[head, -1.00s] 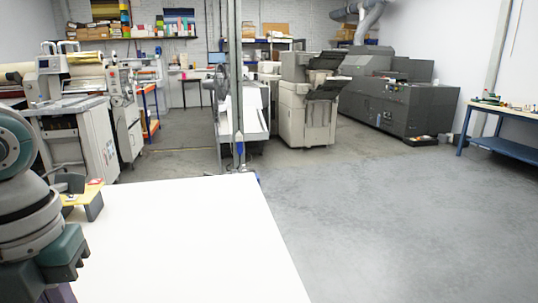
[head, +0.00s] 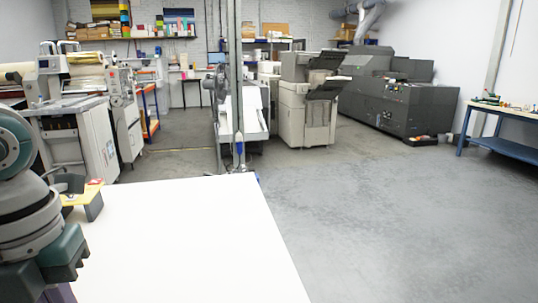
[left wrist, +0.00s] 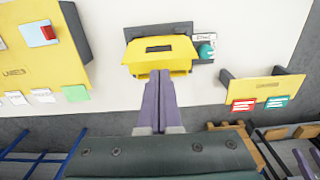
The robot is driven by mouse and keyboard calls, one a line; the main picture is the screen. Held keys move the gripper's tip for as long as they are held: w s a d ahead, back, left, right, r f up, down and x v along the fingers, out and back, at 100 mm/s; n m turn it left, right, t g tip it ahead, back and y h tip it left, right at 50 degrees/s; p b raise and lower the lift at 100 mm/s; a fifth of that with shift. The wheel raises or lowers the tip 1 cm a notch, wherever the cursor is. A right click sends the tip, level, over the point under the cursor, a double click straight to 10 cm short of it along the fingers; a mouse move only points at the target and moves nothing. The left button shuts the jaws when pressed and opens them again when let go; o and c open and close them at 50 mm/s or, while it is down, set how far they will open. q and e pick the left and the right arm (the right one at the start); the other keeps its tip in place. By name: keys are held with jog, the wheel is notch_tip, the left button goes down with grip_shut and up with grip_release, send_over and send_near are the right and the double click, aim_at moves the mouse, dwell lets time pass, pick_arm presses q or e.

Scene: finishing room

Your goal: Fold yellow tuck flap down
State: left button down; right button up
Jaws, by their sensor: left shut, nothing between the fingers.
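In the left wrist view a yellow flap (left wrist: 160,48) with a dark slot in it sits at the top centre, on a dark-edged holder on the white table. It looks tilted, with its lower edge towards me. My left gripper (left wrist: 160,74) is shut and empty; its two purple fingers lie together. Their tips overlap the flap's lower edge in the picture; I cannot tell whether they touch it. In the head view my left arm hides much of the table's left side, and the left gripper shows only partly at the bottom left.
Another yellow panel (left wrist: 266,90) with dark sides stands at right, red and teal cards below it. A large yellow panel (left wrist: 30,62) marked LABELS lies at left, with small cards nearby. A teal round item (left wrist: 206,51) sits beside the flap. The white table (head: 190,240) is otherwise clear.

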dwell(0.4)
pick_arm(q)
jog(key=shift+s+f+b, duration=0.15)
jog(key=shift+f+b, duration=0.2)
jog(key=shift+f, duration=0.3)
dwell(0.4)
notch_tip(320, 180, up, 10)
jog(key=p, duration=0.8)
jog(key=shift+s+p, duration=0.3)
jog(key=shift+d, duration=0.1)
dwell(0.3)
